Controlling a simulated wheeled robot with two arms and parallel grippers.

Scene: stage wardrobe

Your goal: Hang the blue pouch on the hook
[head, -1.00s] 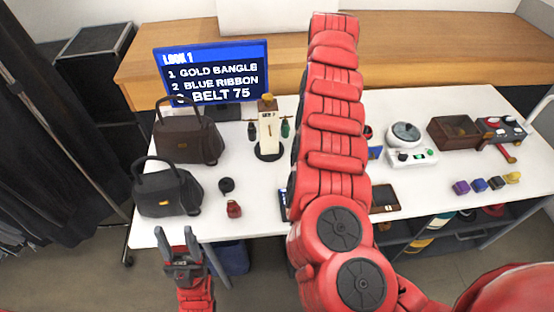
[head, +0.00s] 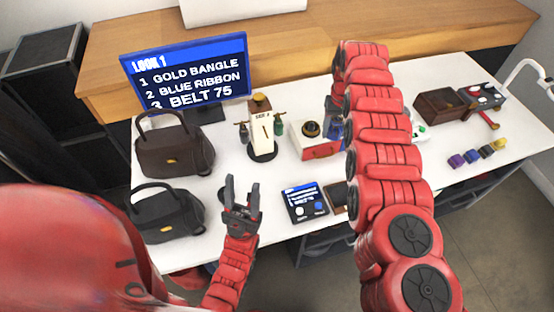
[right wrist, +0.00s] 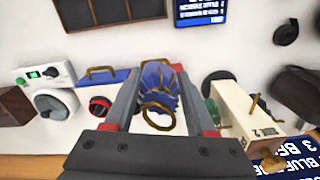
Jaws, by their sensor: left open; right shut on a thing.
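The blue pouch (right wrist: 160,80), with a gold ring, is between the fingers of my right gripper (right wrist: 158,70) in the right wrist view. In the head view the pouch (head: 335,131) shows small and partly hidden beneath my right gripper (head: 334,112), above the table. The cream stand (head: 262,133) is to its left, apart from it, with a dark item at its left side and a green one at its right; it also shows in the right wrist view (right wrist: 232,105). I cannot make out a free hook. My left gripper (head: 242,192) is open and empty near the table's front edge.
Two dark handbags (head: 174,148) stand at the left of the white table. A red-and-white box (head: 315,141) is between the stand and my right arm. A small blue-screened device (head: 305,203) lies in front. A monitor (head: 187,74) stands behind.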

